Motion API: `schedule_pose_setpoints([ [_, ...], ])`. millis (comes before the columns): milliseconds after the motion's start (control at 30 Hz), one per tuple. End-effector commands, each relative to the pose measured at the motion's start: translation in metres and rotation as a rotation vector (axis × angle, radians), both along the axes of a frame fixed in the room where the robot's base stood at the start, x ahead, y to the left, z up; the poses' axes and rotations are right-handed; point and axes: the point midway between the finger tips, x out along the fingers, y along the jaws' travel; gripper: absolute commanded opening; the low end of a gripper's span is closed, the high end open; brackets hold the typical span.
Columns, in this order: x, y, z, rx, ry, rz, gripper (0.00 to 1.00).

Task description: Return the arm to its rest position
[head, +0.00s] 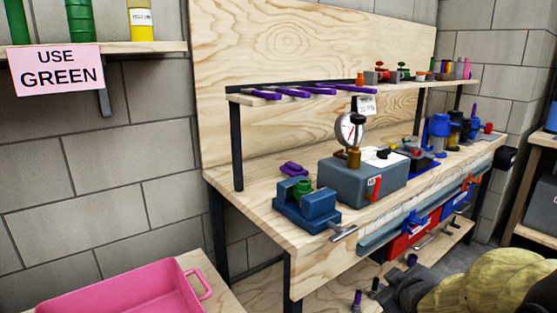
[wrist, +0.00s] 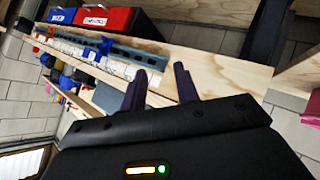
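My gripper (wrist: 160,69) shows in the wrist view, with two dark purple fingers standing apart. I see nothing held in the gap between them. The wooden workbench (wrist: 200,62) lies beyond the fingers, with its front edge running slantwise across the picture. In the head view the workbench (head: 262,218) stands in the middle and right. I cannot make out the fingers clearly in the head view.
A blue vise (head: 308,208) and a grey block with a gauge (head: 358,180) stand on the bench. A pink tray (head: 125,290) is at bottom left. A sign reading USE GREEN (head: 57,70) hangs from a wall shelf.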

Motion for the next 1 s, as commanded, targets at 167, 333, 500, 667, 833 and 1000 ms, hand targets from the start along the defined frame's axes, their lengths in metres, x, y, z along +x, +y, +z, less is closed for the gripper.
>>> schedule_pose_setpoints([
  [167, -0.038, 0.032, -0.028, 0.194, 0.261, -0.194, 0.31],
  [333, -0.08, 0.064, -0.048, 0.327, 0.478, -0.344, 0.31],
  [500, -0.122, 0.095, -0.057, 0.422, 0.671, -0.465, 0.31],
  [667, -0.128, 0.098, -0.032, 0.437, 0.698, -0.487, 0.31],
  [833, -0.128, 0.098, -0.002, 0.435, 0.696, -0.485, 0.31],
  [1000, -0.127, 0.098, 0.038, 0.435, 0.695, -0.485, 0.31],
])
